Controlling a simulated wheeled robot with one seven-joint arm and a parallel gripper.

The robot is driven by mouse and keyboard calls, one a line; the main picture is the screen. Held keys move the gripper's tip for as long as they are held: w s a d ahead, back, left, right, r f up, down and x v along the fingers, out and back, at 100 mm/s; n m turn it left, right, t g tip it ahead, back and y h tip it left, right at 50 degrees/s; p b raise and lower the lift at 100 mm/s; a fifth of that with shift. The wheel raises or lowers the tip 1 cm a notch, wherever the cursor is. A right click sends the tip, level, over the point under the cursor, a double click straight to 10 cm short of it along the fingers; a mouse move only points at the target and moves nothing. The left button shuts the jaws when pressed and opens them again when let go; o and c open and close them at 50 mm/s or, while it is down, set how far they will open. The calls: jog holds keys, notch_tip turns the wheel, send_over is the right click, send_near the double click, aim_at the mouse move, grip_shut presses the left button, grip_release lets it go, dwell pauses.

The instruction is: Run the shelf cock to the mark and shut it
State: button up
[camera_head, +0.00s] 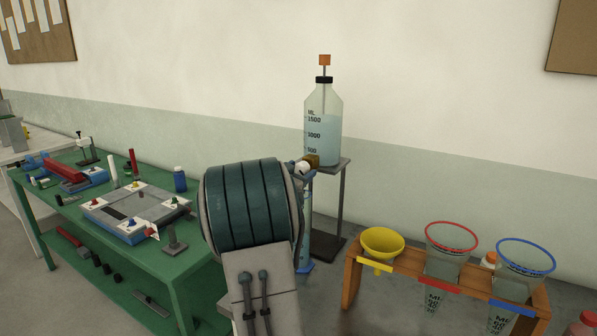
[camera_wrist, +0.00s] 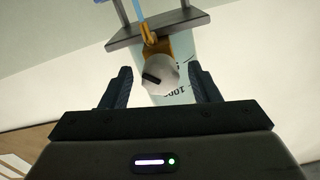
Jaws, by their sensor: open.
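My gripper (camera_wrist: 162,82) is open, one finger either side of the knob, with gaps visible. A tall clear blue-tinted vessel (camera_head: 322,240) stands below the cock, partly hidden by my arm; its level is unreadable.
A wooden rack (camera_head: 352,280) at right holds a yellow funnel (camera_head: 382,243), a red-rimmed vessel (camera_head: 451,240) and a blue-rimmed one (camera_head: 525,258). A green bench (camera_head: 185,275) with several tools stands at left. A wall lies close behind the stand.

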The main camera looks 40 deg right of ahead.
jog(key=c, duration=1)
jog(key=shift+f+b, duration=0.1)
jog(key=shift+b, duration=0.25)
jog(key=shift+m, duration=0.5)
jog(key=m+b, duration=0.2)
jog(key=b, duration=0.1)
jog(key=shift+f+m, duration=0.15)
jog(key=shift+m, duration=0.25)
jog(key=shift+r+m+b, duration=0.2)
jog(key=shift+m+b, duration=1.95)
jog(key=shift+m, duration=0.45)
jog(key=o, duration=1)
